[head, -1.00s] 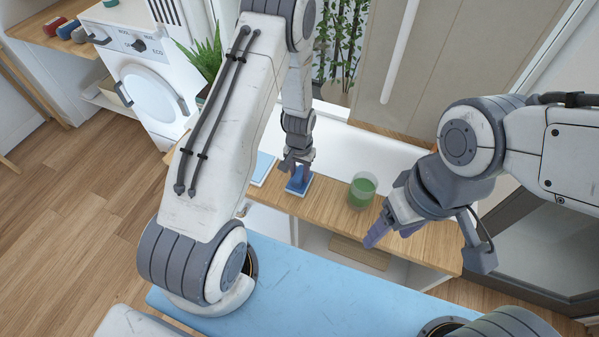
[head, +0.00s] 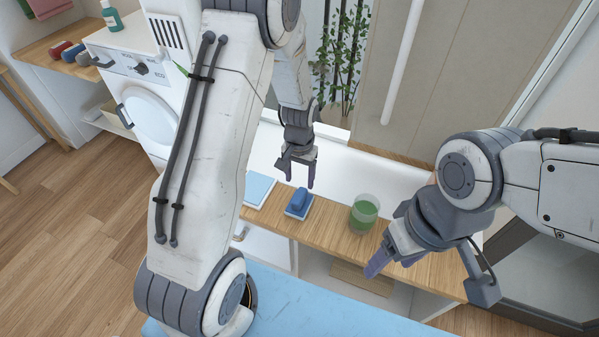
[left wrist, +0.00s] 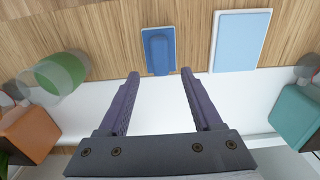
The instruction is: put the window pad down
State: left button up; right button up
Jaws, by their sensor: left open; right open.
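The window pad (head: 299,204) is a blue block with a raised grip on a thin pale base. It lies flat on the wooden counter (head: 330,227). It also shows in the left wrist view (left wrist: 158,50), just beyond the fingertips. My left gripper (head: 299,184) is open and empty, raised above and behind the pad, apart from it. Its two purple fingers (left wrist: 158,72) show clearly in the left wrist view. My right gripper (head: 388,270) is open and empty, over the front of the counter, right of the pad.
A light blue flat pad (head: 259,189) lies left of the window pad. A glass with green liquid (head: 364,214) stands to its right. The left wrist view shows an orange pot (left wrist: 28,133) and a teal pot (left wrist: 297,115) near the edges.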

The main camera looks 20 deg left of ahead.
pick_arm(q)
jog(key=s+d+r+m, duration=0.4)
jog(key=s+d+r, duration=0.6)
jog(key=d+r, duration=0.3)
jog(key=s+r+m, duration=0.1)
jog(key=s+r, duration=0.1)
jog(key=s, duration=0.5)
jog(key=s+d+r+m+h, duration=0.1)
jog(key=s+r, duration=0.2)
jog(key=s, duration=0.3)
jog(key=shift+s+d+m+b, duration=0.25)
jog(key=shift+s+m+b, duration=0.05)
jog(key=shift+s+m, duration=0.1)
jog(key=shift+f, duration=0.15)
